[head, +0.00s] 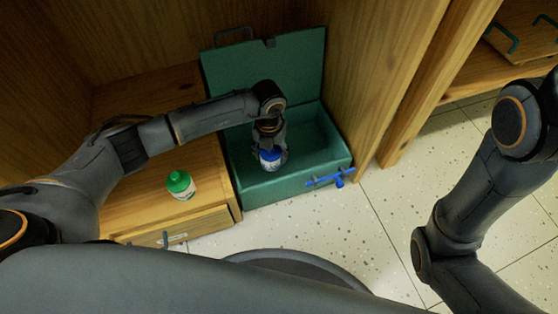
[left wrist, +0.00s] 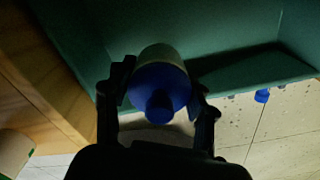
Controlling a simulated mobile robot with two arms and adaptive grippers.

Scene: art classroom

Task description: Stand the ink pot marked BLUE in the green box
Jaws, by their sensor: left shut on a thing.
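The green box (head: 290,186) stands open at the middle of the head view, its lid (head: 262,72) tilted up at the back. My left gripper (head: 269,150) is over the box's left part and is shut on an ink pot with a blue cap (head: 271,159). In the left wrist view the pot (left wrist: 160,84) sits between the two fingers, with the green box wall (left wrist: 225,30) behind it. I cannot read the pot's label, nor tell if its base touches the box floor. My right arm shows at the right, but its gripper is out of view.
A white pot with a green cap (head: 181,185) stands on the wooden drawer unit (head: 208,205) left of the box. A blue latch (head: 330,180) sticks out at the box's front. A wooden panel (head: 375,80) rises right of the box. The speckled floor in front is clear.

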